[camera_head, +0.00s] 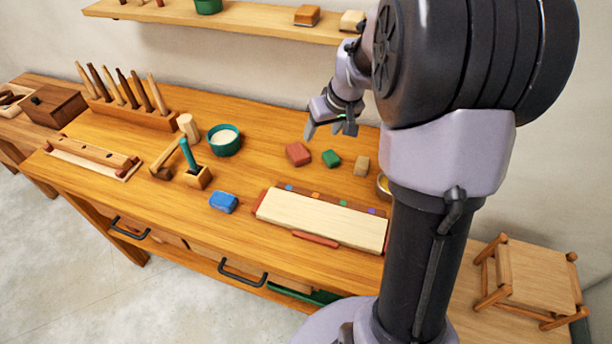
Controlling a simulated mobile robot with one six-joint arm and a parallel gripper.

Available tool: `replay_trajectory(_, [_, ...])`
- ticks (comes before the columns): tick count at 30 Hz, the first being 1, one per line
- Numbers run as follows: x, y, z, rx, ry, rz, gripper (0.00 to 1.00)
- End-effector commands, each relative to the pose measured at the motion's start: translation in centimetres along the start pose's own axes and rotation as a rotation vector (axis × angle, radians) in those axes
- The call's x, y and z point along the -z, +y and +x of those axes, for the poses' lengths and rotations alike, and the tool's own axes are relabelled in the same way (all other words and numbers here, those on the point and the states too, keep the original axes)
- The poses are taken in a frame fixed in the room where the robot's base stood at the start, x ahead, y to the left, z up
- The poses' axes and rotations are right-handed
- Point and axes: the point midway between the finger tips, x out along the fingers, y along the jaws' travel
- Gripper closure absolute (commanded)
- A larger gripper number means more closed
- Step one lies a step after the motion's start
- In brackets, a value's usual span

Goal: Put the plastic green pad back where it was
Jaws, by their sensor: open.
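The green pad (331,158) is a small dark green block lying on the wooden workbench (270,115). It sits between a red block (298,153) on its left and a tan-brown block (362,165) on its right, with gaps between them. My gripper (329,131) is open and empty, raised above the bench a little behind the green pad in the picture. No contact with the pad shows. A blue block (223,202) lies apart, nearer the front edge.
A pale board (322,219) with small coloured marks lies in front of the blocks. A green bowl (225,140), a holder with a teal-handled tool (196,176) and a tool rack (135,115) stand left. A shelf (230,20) hangs behind. My arm hides the bench's right part.

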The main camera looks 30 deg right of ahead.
Motion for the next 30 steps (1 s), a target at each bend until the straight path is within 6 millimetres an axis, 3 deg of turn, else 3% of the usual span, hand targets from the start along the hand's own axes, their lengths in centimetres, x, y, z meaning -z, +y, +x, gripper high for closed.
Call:
replay_trajectory(1, [-0.6, -4.6, -4.1, 0.020, 0.023, 0.016, 0.42])
replay_trajectory(3, [-3.5, -10.3, -9.1, 0.054, 0.037, 0.069, 0.42])
replay_trajectory(6, [-9.3, -16.3, -14.3, 0.101, 0.049, 0.148, 0.42])
replay_trajectory(9, [-14.9, -19.5, -17.0, 0.139, 0.052, 0.218, 0.42])
replay_trajectory(12, [-18.8, -20.8, -18.0, 0.165, 0.049, 0.268, 0.42])
replay_trajectory(15, [-20.5, -21.2, -18.3, 0.175, 0.048, 0.293, 0.42])
replay_trajectory(23, [-20.8, -21.2, -18.2, 0.176, 0.047, 0.302, 0.42])
replay_trajectory(27, [-22.0, -21.0, -15.5, 0.176, 0.047, 0.301, 0.42])
replay_trajectory(30, [-21.8, -21.1, -16.0, 0.176, 0.047, 0.301, 0.42])
